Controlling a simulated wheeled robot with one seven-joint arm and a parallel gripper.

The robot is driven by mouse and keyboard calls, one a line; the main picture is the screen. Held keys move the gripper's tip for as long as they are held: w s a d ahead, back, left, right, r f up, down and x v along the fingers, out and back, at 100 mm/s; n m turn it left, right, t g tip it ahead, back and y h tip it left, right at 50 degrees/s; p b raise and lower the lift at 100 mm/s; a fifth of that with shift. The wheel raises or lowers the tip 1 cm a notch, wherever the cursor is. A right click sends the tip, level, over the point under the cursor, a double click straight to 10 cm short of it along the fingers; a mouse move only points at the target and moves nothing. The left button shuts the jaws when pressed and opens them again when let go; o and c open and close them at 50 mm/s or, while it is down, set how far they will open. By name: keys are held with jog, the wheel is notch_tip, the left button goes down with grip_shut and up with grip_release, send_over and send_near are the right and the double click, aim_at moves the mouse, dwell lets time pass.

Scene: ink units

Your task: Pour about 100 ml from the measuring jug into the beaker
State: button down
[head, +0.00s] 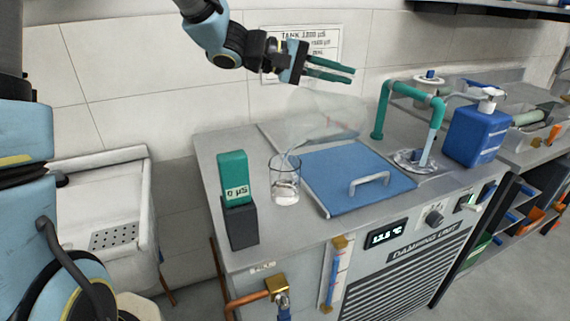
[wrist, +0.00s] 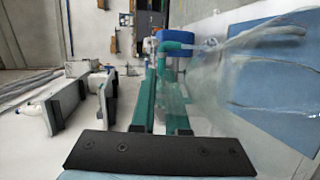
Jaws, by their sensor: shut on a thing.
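The clear measuring jug (head: 322,112) is tilted in the air above the bench, its low end to the left, just over the beaker. The glass beaker (head: 285,183) stands upright on the bench top, with clear liquid low in it. A faint clear streak shows between the jug's low end and the beaker's mouth. My gripper (head: 345,75), with green fingers, is shut on the jug from above. In the wrist view the jug (wrist: 215,85) is see-through and lies right beside the fingers (wrist: 165,75). The jug's marks and liquid level cannot be read.
A green meter (head: 233,178) in a dark stand is left of the beaker. A blue lid (head: 350,180) with a handle lies to the right. A green tap (head: 410,92) and a blue soap bottle (head: 476,135) stand at the back right. A sink (head: 100,200) is at left.

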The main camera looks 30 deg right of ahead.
jog(key=shift+a+r+b, duration=0.1)
jog(key=shift+b, duration=0.2)
jog(key=shift+d+r+p, duration=0.2)
jog(key=shift+p, duration=0.3)
jog(key=d+p, duration=0.1)
jog(key=p, duration=0.1)
jog(key=d+f+y+p, duration=0.1)
jog(key=p, duration=0.1)
jog(key=d+p, duration=0.1)
jog(key=p, duration=0.1)
jog(key=shift+s+d+f+y, duration=0.15)
jog(key=shift+d+y, duration=0.1)
jog(key=shift+y, duration=0.05)
jog(key=f+p, duration=0.1)
jog(key=d+f+y, duration=0.1)
jog(key=shift+d+f+n+t+y+p, duration=0.2)
jog(key=shift+f+n+t+y+p, duration=0.1)
jog(key=shift+f+n+p, duration=0.1)
jog(key=shift+f, duration=0.15)
jog(key=shift+d+f+p, duration=0.2)
jog(key=shift+d+p, duration=0.1)
jog(key=shift+p, duration=0.3)
jog(key=shift+d+f+y+p, duration=0.2)
jog(key=shift+f+y+p, duration=0.35)
jog(key=shift+f, duration=0.1)
jog(key=shift+d+p, duration=0.1)
jog(key=shift+p, duration=0.4)
